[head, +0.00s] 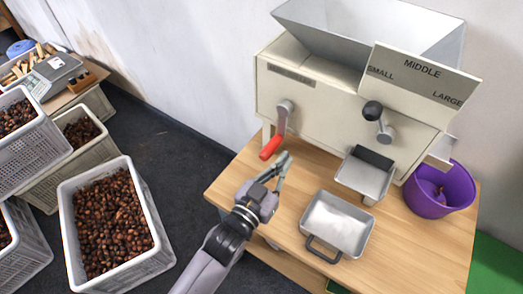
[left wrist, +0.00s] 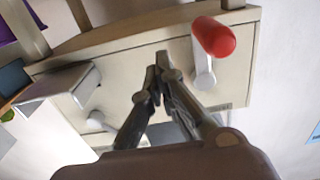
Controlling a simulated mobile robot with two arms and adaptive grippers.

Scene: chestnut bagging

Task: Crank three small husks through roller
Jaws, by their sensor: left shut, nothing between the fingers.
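The roller machine (head: 335,110) is a cream box with a metal hopper (head: 330,25) on top, standing on a wooden table. Its crank with a red handle (head: 271,148) hangs from the left of its front; the red handle also shows in the left wrist view (left wrist: 213,38). A black-knobbed lever (head: 373,111) sits under the SMALL, MIDDLE, LARGE sign (head: 420,75). My left gripper (head: 284,160) is shut and empty, just beside the red handle and apart from it in the wrist view (left wrist: 158,75). No husks can be made out; the hopper's inside is hidden. My right gripper is out of view.
A metal chute (head: 366,176) projects from the machine's front, with an empty-looking metal tray (head: 337,222) in front. A purple bucket (head: 440,197) holding something small and brown stands at right. Crates of chestnuts (head: 64,225) stand on the floor at left.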

